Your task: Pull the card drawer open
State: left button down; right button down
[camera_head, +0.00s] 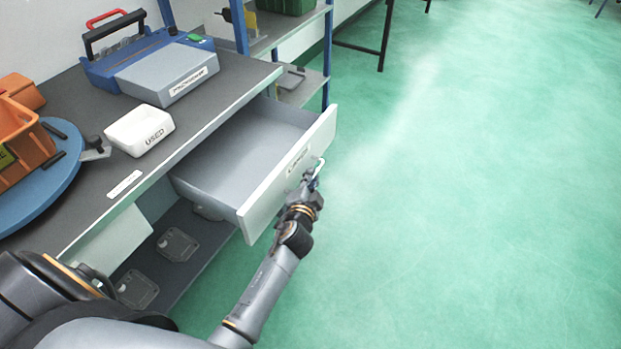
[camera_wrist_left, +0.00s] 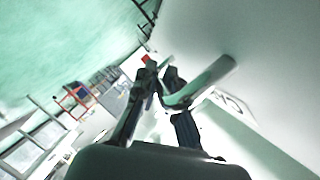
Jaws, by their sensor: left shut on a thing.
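The card drawer (camera_head: 262,187) is a pale grey drawer under the dark bench top, standing well out from the bench in the head view. Its inside looks empty. Its front has a label and a handle (camera_head: 319,168). My left gripper (camera_head: 311,183) is at the drawer front, shut on the handle. The left wrist view shows the fingers (camera_wrist_left: 160,88) closed around the handle bar (camera_wrist_left: 203,82), close to the pale drawer front (camera_wrist_left: 262,60). My right gripper is in neither view.
A lower shelf (camera_head: 190,262) holds flat grey parts. The green floor to the right is clear.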

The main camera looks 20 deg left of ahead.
pick_arm(q)
jog(key=c, duration=1.4)
grip_release()
jog(key=v, duration=1.2)
